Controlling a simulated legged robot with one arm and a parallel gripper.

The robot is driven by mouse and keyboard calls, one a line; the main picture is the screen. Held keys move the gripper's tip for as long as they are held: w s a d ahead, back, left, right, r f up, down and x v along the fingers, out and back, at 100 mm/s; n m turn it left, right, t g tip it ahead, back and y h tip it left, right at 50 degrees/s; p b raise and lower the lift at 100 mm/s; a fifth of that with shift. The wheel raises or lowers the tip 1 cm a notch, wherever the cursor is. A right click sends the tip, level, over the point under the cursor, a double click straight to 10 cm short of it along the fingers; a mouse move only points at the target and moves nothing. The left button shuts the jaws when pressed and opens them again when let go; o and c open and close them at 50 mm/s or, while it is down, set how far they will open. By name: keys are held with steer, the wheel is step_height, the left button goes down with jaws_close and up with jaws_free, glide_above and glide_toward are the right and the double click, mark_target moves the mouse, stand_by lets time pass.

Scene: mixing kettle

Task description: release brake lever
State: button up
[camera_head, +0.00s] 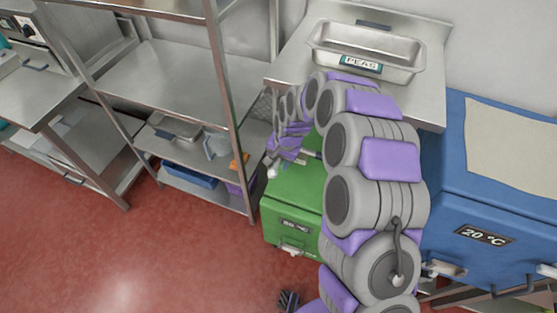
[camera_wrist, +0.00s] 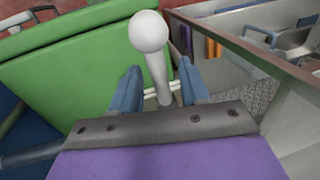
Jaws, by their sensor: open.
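The brake lever (camera_wrist: 150,45) shows in the wrist view as a grey-white shaft with a round white knob on top. My gripper (camera_wrist: 160,80) is open, with one blue finger on each side of the shaft. The lever's shaft stands between the fingers, and its knob reaches beyond them. I cannot tell if either finger touches it. The lever's lower end is hidden behind the gripper's mount. My gripper is small and partly hidden there.
A metal shelf rack (camera_head: 187,147) stands left of the green box. A steel table (camera_head: 285,75) with a tray (camera_head: 366,50) labelled PEAS is behind. A blue box (camera_head: 490,210) marked 20 °C stands at right. The red floor (camera_head: 130,260) at front left is clear.

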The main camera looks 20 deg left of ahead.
jaws_close()
steer(key=shift+w+r+g+p, duration=0.1)
steer(key=shift+r+g+p, duration=0.05)
steer(key=shift+g+p, duration=0.15)
stand_by(0.5)
steer(key=shift+w+r+g+p, duration=0.1)
steer(key=shift+r+g+p, duration=0.15)
steer(key=shift+g+p, duration=0.15)
jaws_free()
steer(key=p+v, duration=0.3)
steer(key=v, duration=1.4)
